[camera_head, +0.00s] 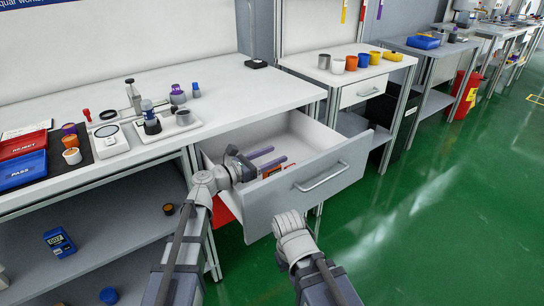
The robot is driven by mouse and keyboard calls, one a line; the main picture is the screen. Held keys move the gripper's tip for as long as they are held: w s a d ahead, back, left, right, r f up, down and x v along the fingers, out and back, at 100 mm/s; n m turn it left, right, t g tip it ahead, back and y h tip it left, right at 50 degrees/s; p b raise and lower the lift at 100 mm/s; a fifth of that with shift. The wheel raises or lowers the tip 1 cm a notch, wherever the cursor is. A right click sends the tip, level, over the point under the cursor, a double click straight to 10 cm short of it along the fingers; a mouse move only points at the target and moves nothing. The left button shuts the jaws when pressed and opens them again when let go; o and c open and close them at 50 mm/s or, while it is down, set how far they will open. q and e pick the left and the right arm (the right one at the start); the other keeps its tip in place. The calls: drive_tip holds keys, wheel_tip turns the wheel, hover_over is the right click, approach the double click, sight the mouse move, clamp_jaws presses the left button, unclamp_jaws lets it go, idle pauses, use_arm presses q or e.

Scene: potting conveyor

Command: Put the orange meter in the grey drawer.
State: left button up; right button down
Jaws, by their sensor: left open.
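The grey drawer (305,190) is pulled out from under the white bench and shows a white inside. My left gripper (268,158) is over the drawer's inside, with its two fingers apart and nothing between them. An orange-red item with dark parts (272,171) lies in the drawer just below and beside the fingers. It looks like the orange meter, but the gripper and the drawer front partly hide it. My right gripper (291,226) is in front of the drawer face, below the handle; its fingers cannot be made out.
A blue meter (60,242) stands on the lower shelf at left. The bench top (222,85) carries a red tray (22,144), a blue tray (24,167), a scale (110,140) and small jars. Coloured cups stand on the table behind. Green floor is free at right.

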use_arm(q)
drive_tip(key=shift+r+p, duration=0.85)
drive_tip(key=v, duration=1.2)
drive_tip(key=shift+f, duration=0.25)
